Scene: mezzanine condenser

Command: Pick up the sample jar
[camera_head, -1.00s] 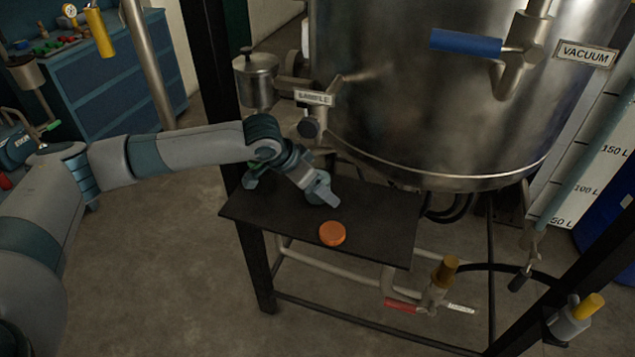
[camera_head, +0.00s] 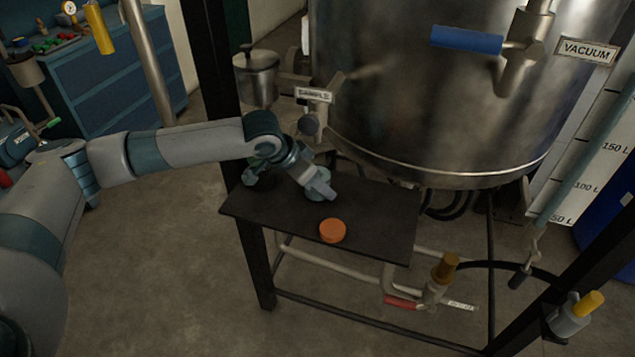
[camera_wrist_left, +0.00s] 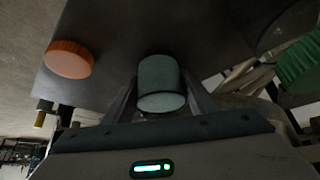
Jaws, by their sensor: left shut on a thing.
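The sample jar (camera_wrist_left: 161,82) is a small grey-green cylinder between the two fingers of my left gripper in the left wrist view. My left gripper (camera_head: 323,190) is shut on it, over the dark shelf (camera_head: 375,222). In the head view the jar (camera_head: 314,192) is mostly hidden by the gripper; I cannot tell whether it touches the shelf. An orange lid (camera_head: 332,231) lies flat on the shelf just in front of the gripper; it also shows in the left wrist view (camera_wrist_left: 69,59). My right gripper is in neither view.
A large steel vessel (camera_head: 430,90) stands behind the shelf. A small steel pot (camera_head: 256,80) and a tap labelled SAMPLE (camera_head: 314,95) are close above my left arm. A green knob (camera_wrist_left: 300,65) is near the gripper's right in the wrist view. The shelf's front right is clear.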

